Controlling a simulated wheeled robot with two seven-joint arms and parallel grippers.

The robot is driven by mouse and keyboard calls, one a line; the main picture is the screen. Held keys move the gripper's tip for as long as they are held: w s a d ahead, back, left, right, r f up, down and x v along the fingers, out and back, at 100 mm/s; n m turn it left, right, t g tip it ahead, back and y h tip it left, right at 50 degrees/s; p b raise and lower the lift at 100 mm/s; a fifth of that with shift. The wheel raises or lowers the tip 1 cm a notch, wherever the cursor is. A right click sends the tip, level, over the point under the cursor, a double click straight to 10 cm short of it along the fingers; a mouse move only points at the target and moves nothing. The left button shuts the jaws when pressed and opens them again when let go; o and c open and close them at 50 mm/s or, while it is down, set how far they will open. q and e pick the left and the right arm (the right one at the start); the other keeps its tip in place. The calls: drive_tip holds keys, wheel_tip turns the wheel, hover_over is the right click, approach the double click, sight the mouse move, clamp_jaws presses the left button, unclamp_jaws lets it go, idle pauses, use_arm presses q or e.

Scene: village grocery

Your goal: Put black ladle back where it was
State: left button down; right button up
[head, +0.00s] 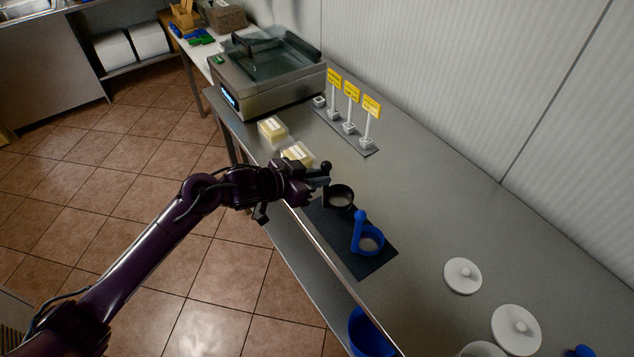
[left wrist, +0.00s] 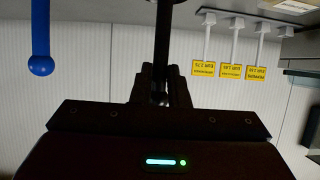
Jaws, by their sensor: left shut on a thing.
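My left gripper (head: 318,182) is shut on the handle of the black ladle (head: 340,197). The ladle's knobbed handle end sticks up beside the fingers, and its round cup is at the far end of the dark mat (head: 372,266). I cannot tell whether the cup touches the mat. In the left wrist view the black handle (left wrist: 163,40) runs upright between the fingers of my left gripper (left wrist: 161,92). A blue ladle (head: 370,242) stands on the mat, nearer than the black one; its handle (left wrist: 40,45) shows in the left wrist view. My right gripper is not in view.
Two pale packs (head: 297,153) lie behind the gripper by the counter edge. White lids (head: 463,276) are at the right. The grey counter (head: 420,195) beyond the mat is clear.

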use_arm(q)
wheel_tip(320, 180, down, 3)
drive_tip(key=shift+r, duration=0.2)
drive_tip(key=shift+f, duration=0.2)
drive_tip(key=c, duration=1.4)
unclamp_jaws()
drive_tip(key=shift+r, duration=0.1)
